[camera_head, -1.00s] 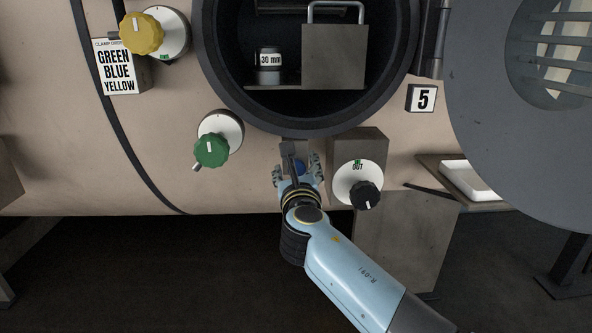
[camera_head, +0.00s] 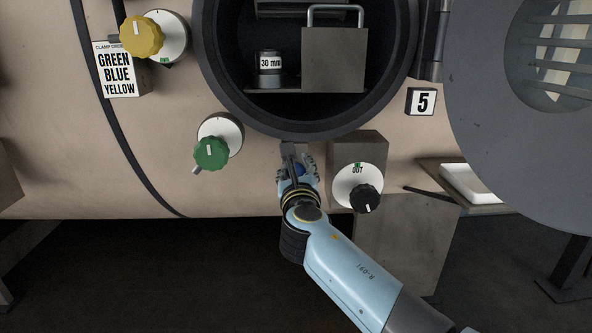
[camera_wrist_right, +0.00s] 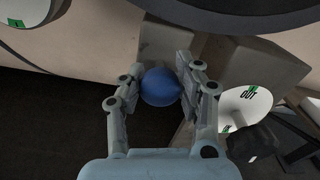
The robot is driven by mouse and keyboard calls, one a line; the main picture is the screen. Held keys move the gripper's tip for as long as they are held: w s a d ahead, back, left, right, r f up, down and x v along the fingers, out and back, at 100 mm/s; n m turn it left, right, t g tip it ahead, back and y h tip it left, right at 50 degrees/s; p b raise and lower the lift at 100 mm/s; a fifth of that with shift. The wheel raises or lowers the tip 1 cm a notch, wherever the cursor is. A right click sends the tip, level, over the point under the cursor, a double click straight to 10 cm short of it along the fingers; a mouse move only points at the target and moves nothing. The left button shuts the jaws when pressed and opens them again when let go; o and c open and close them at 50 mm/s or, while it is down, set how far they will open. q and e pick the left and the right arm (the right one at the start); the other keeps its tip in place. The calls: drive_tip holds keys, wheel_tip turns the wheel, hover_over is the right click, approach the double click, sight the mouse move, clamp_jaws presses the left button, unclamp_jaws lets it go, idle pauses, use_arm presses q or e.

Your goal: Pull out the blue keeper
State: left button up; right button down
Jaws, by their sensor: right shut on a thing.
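The blue keeper (camera_wrist_right: 160,87) is a round blue knob, seen between the two fingers in the right wrist view. In the head view only a small part of the blue keeper (camera_head: 299,170) shows between my fingers, below the round opening. My right gripper (camera_head: 298,165) is shut on it, with a finger on each side; the right gripper (camera_wrist_right: 160,90) fills the lower middle of the wrist view. How far the keeper stands out from its mount is hidden. My left gripper is not in view.
A black knob (camera_head: 366,199) on a white dial reading OUT sits close to the right. A green knob (camera_head: 211,153) and a yellow knob (camera_head: 141,36) are to the left. A sign (camera_head: 116,70) reads GREEN BLUE YELLOW. The round door (camera_head: 480,110) hangs open at the right.

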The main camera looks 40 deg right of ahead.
drive_tip(key=p+v, duration=0.1)
drive_tip(key=v, duration=0.1)
drive_tip(key=shift+s+a, duration=0.2)
drive_tip(key=shift+s, duration=0.1)
drive_tip(key=c, duration=0.8)
unclamp_jaws()
drive_tip(key=shift+c, duration=0.2)
drive_tip(key=shift+s+a, duration=0.1)
drive_tip(key=v, duration=0.7)
drive_tip(key=shift+s+a, duration=0.1)
drive_tip(key=shift+s, duration=0.05)
